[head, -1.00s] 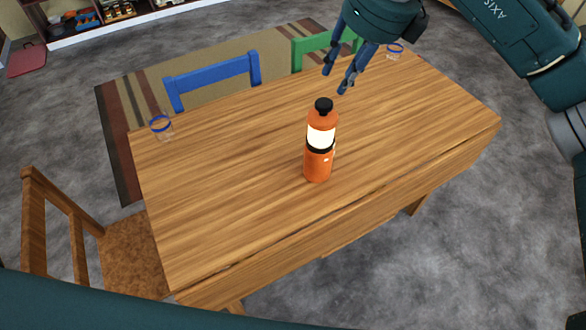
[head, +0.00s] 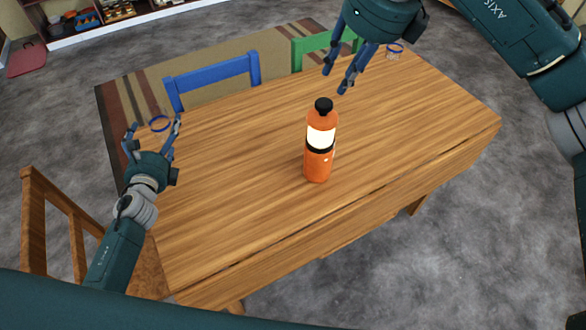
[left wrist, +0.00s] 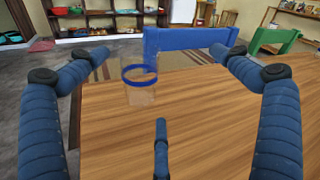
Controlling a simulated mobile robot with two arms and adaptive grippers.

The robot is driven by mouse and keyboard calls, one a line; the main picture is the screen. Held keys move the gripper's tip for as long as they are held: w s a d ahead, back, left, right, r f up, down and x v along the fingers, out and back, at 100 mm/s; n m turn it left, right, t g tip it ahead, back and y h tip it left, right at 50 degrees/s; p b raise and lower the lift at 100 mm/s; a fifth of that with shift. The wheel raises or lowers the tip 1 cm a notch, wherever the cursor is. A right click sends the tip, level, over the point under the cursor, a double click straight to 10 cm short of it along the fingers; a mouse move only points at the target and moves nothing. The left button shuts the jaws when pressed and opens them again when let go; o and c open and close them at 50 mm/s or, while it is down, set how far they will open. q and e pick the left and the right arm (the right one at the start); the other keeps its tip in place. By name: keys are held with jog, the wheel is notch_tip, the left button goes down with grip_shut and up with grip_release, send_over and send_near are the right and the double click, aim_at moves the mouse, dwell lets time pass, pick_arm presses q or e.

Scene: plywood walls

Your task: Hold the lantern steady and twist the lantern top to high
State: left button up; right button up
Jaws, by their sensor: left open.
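The lantern (head: 318,168) stands upright near the middle of the wooden table in the head view. It has an orange body, a glowing white band and a black top (head: 323,104). My left gripper (head: 152,122) is open and empty over the table's left end, well to the left of the lantern. Its blue fingers frame the left wrist view (left wrist: 165,90), where the lantern does not show. My right gripper (head: 342,82) is behind and above the lantern, a little to its right. Its fingers are apart, with nothing between them, and do not touch the lantern.
A clear glass with a blue rim (left wrist: 140,87) stands on the table (head: 230,200), in front of my left fingers. Another blue-rimmed glass (head: 394,50) is at the far right. Blue (head: 212,78), green and brown chairs surround the table. The tabletop around the lantern is clear.

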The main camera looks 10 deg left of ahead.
aim_at(314, 141)
pick_arm(q)
jog(key=s+d+m+h, duration=0.1)
jog(key=d+m+h, duration=0.1)
jog(key=d, duration=0.5)
jog(key=d+m+h, duration=0.2)
jog(key=d+m, duration=0.1)
jog(key=d, duration=0.4)
jog(key=s+d+f+m+h, duration=0.1)
jog(key=d+m, duration=0.1)
jog(key=d, duration=0.5)
jog(key=shift+s+m+t+h, duration=0.3)
jog(key=shift+s+m+h, duration=0.05)
jog(key=shift+m+h, duration=0.05)
jog(key=s+d+r+m+h, duration=0.1)
jog(key=s+d+m+h, duration=0.2)
jog(key=d, duration=0.6)
jog(key=s+d+r+m+h, duration=0.2)
jog(key=s+d+m, duration=0.2)
jog(key=d, duration=0.4)
jog(key=x, duration=1.1)
jog(key=shift+d+f, duration=0.25)
jog(key=shift+c, duration=0.5)
jog(key=c, duration=1.5)
jog(key=o, duration=1.6)
